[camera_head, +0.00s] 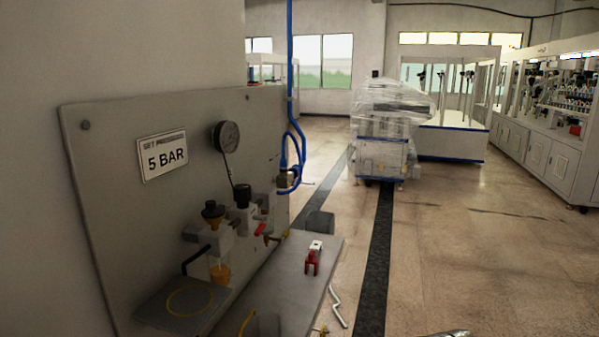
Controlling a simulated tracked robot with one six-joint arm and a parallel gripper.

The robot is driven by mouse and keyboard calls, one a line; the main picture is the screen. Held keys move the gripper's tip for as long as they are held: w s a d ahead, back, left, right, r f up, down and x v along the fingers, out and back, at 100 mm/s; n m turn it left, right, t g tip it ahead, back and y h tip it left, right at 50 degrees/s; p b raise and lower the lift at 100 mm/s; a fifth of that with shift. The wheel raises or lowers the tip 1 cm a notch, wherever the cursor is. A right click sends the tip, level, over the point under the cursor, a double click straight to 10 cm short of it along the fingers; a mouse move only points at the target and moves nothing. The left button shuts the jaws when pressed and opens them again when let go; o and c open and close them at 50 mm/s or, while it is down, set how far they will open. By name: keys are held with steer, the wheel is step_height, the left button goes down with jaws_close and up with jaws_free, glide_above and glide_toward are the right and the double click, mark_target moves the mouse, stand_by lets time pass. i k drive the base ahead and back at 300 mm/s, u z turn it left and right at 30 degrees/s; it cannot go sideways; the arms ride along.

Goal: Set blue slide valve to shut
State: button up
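A grey upright panel (110,190) at the left carries a row of air fittings. At its right edge, a small metal fitting (286,181) has blue parts beside it, where the blue hose (290,75) comes down and loops. These are too small to tell whether this is the blue slide valve or what position a slide is in. A red lever (260,229) sits on the fittings to the lower left of it. My gripper cannot be made out; only a shiny metallic piece (450,334), not clearly identifiable, shows at the bottom edge.
The panel bears a gauge (228,136) and a "5 BAR" sign (163,153). A grey bench (270,295) below holds a red-and-white piece (313,259). A bent rod (336,305) lies beside it. A wrapped machine (385,125) stands behind; the floor at right is clear.

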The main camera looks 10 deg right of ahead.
mark_target(295, 168)
steer(key=k, duration=1.2)
steer(key=z, duration=0.45)
steer(key=i, duration=1.85)
steer(key=u, duration=0.9)
steer(key=i, duration=0.7)
steer(key=u, duration=0.15)
